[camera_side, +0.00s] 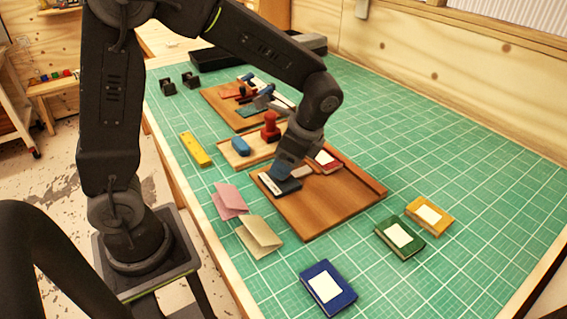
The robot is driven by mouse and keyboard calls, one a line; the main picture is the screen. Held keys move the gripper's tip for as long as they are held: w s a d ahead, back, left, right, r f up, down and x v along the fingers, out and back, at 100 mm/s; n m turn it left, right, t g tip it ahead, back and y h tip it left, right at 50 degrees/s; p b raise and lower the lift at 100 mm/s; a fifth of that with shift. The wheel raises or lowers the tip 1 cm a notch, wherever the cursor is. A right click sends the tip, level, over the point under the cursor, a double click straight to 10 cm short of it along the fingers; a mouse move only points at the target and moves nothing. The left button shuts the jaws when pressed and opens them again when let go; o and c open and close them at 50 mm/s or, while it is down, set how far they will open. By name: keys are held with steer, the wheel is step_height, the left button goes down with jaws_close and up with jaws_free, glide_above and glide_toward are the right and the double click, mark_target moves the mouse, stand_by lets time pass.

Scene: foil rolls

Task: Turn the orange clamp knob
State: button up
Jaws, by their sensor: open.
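I cannot make out a clearly orange clamp knob in the side view. An upright red piece with a rounded top (270,127) stands on a small wooden tray beside a blue cylinder (240,146). My gripper (284,175) points down over the left part of a brown wooden board (325,210). Its jaws are open, but the gap between them is hard to see. A dark flat piece with a white label (270,186) lies directly below or against the fingertips. I cannot tell whether they touch. My wrist hides part of the board's far side.
A red-and-white book (326,161) lies on the board's far part. Blue (327,287), green (400,238) and yellow (430,214) books lie on the green mat. Pink (230,200) and cream (259,236) folded cards lie left. A tool-filled wooden tray (215,97) is behind. The right mat is clear.

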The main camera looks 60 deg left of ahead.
steer(key=shift+x, duration=0.9)
steer(key=c, duration=0.9)
steer(key=shift+r, duration=0.1)
